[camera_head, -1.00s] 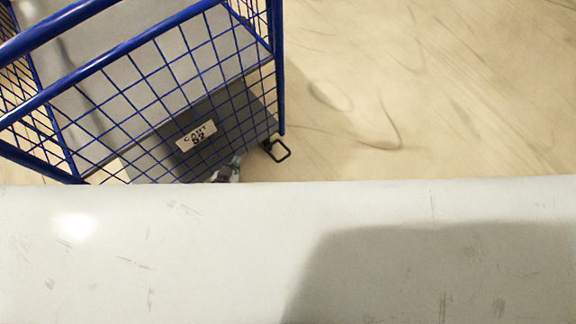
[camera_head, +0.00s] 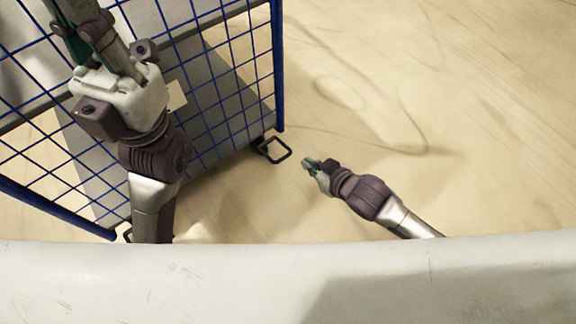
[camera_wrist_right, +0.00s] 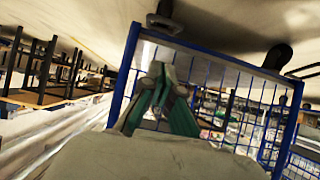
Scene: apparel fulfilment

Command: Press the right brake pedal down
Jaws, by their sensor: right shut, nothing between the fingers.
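The right brake pedal (camera_head: 278,151) is a black open loop at the lower right corner of the blue cart, just above the floor. My right gripper (camera_head: 306,162) is shut and empty, a short way to the right of the pedal, with a visible gap in the head view. Its green fingers (camera_wrist_right: 157,85) meet at their tips in the right wrist view. My left gripper (camera_head: 75,20) is over the cart's mesh side. Its fingertips run to the top edge, so their opening is unclear. A small part of the left pedal (camera_head: 127,234) shows at the lower left.
The blue wire cart (camera_head: 278,70) fills the upper left and also shows tilted in the right wrist view (camera_wrist_right: 125,75). Bare floor (camera_head: 440,100) lies to its right. A white surface of unclear identity crosses the bottom.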

